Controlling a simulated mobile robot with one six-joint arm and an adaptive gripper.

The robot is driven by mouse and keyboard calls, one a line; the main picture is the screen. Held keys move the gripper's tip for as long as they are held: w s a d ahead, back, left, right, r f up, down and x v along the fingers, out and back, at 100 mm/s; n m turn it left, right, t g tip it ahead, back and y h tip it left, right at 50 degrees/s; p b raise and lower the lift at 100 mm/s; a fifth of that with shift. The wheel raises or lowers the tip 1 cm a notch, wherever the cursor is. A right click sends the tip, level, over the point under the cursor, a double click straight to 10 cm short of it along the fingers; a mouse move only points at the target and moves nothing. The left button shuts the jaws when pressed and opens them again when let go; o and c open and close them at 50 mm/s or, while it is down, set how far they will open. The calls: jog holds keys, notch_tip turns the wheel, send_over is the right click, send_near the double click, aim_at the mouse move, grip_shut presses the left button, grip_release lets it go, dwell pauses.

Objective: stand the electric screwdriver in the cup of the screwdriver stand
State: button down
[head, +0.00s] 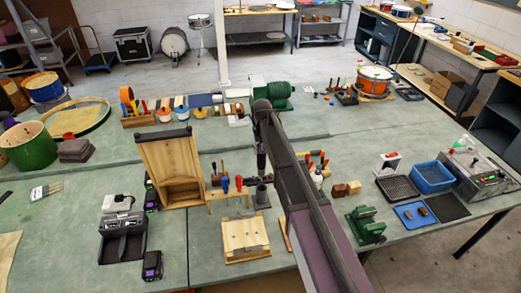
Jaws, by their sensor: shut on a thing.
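My arm reaches in from the lower right, and its end hangs straight down near the middle of the bench. My gripper (262,174) is small and dark here, shut on what seems to be the electric screwdriver, which I cannot clearly tell apart from the fingers. Directly below it, in line in this view, stands a grey cup on a base, which looks like the screwdriver stand (262,197). Whether the tool's lower end is above the cup, at its rim or inside it, I cannot tell.
A wooden rack with screwdrivers (228,194) stands just left of the stand, and a tilted wooden crate (170,165) is further left. Wooden blocks (339,190) and a green vise (366,226) are to the right.

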aim_at(261, 173)
jog(key=shift+s+f+b, duration=0.1)
jog(key=shift+f+b, duration=1.45)
jog(key=shift+f, duration=0.2)
jog(key=shift+f+b, duration=4.8)
jog(key=shift+b, duration=0.15)
jog(key=shift+c, duration=0.6)
grip_release()
jog(key=shift+s, duration=0.1)
